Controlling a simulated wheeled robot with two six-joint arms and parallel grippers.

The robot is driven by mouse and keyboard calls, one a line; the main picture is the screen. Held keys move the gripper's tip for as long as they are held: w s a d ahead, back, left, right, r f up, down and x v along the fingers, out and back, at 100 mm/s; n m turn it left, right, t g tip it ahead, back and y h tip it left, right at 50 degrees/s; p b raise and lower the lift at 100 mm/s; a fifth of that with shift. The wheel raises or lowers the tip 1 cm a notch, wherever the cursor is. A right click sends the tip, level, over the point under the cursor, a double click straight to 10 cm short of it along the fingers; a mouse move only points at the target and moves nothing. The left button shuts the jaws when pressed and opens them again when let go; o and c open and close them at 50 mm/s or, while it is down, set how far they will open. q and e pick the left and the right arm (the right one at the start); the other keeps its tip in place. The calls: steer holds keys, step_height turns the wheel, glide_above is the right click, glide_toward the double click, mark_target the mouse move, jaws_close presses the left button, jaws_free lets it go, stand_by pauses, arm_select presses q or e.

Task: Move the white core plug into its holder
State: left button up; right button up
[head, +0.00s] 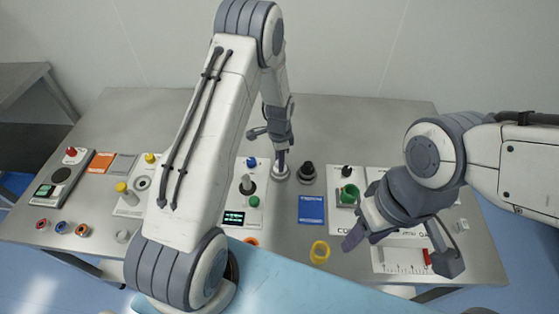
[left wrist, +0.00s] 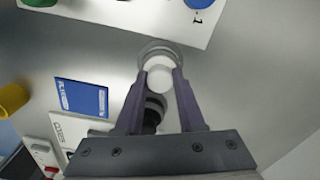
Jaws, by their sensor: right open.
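The white core plug (left wrist: 160,79) shows as a pale round piece between the fingertips of my left gripper (left wrist: 161,82) in the left wrist view. The fingers appear shut on its sides. A grey ring-shaped holder (left wrist: 159,49) lies right at the fingertips; I cannot tell how deep the plug sits in it. In the head view my left gripper (head: 281,160) points down over the holder (head: 279,176), and the plug is mostly hidden. My right gripper (head: 402,252) is open and empty over the right side of the table.
A black knob-like piece (head: 306,173) stands just right of the holder. A blue card (head: 312,209) and a yellow ring (head: 320,252) lie nearer the front. Panels with buttons (head: 240,200) stand to the left. The back of the table (head: 345,120) is clear.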

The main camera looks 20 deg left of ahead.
arm_select(q)
steer(key=o, duration=0.4)
steer(key=shift+r, duration=0.1)
steer(key=shift+r+b, duration=1.05)
steer(key=shift+r, duration=4.1)
steer(key=shift+d, duration=0.1)
steer(key=s+d+r+n, duration=0.1)
steer(key=s+d+r, duration=0.5)
steer(key=s+d, duration=0.25)
steer(key=s+d+r+n, duration=0.1)
steer(key=s+d+r, duration=0.55)
steer(key=s, duration=0.35)
steer(key=shift+n+h, duration=0.5)
steer(key=shift+n, duration=0.4)
steer(key=s, duration=0.7)
steer(key=s+r, duration=0.1)
steer(key=s, duration=0.2)
steer(key=shift+s+d, duration=0.35)
